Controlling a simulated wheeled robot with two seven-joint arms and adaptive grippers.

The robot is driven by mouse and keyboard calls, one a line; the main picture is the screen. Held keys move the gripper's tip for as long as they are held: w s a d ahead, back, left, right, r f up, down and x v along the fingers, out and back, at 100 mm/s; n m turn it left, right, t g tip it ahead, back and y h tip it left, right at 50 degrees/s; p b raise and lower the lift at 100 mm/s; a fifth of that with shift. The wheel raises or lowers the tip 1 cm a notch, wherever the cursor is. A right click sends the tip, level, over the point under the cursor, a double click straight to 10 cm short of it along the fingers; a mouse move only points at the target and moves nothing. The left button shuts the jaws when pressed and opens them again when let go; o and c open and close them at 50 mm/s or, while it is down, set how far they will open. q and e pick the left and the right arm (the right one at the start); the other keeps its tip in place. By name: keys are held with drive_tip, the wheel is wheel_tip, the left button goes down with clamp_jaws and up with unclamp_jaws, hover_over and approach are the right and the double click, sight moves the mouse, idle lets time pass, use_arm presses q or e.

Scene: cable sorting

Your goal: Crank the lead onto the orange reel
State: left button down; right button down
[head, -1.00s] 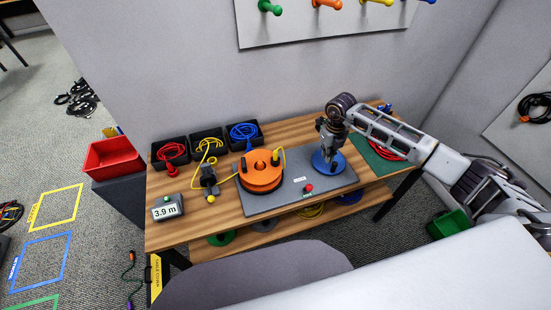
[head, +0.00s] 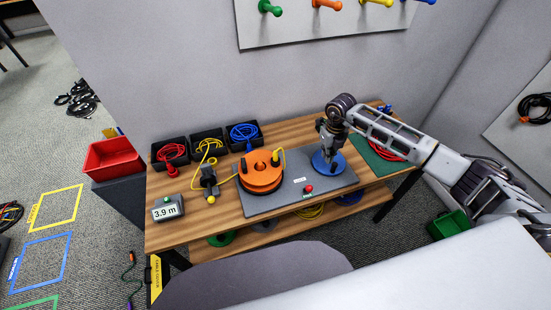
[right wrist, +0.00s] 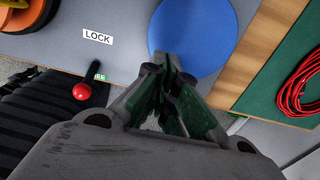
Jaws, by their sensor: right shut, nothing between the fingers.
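The orange reel (head: 260,180) lies flat on a grey plate (head: 285,198) on the wooden table, with a yellow upright knob (head: 276,157) on its right side. Its edge shows at the top left of the right wrist view (right wrist: 38,12). A yellow lead (head: 208,148) runs from a black bin toward a dark grey stand (head: 208,179) left of the reel. My right gripper (head: 326,158) is shut and empty over a blue disc (head: 338,165) at the plate's right; its fingertips (right wrist: 168,72) show close together. My left gripper is out of view.
A display (head: 166,208) reads 3.9 m. Black bins hold a red lead (head: 171,150) and a blue lead (head: 243,132). A red coil (head: 385,147) lies on a green mat at the right.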

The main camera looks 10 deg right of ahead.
sight(323, 170)
drive_tip(key=shift+f, duration=0.15)
drive_tip(key=shift+f+b, duration=2.1)
drive_tip(key=shift+f, duration=0.7)
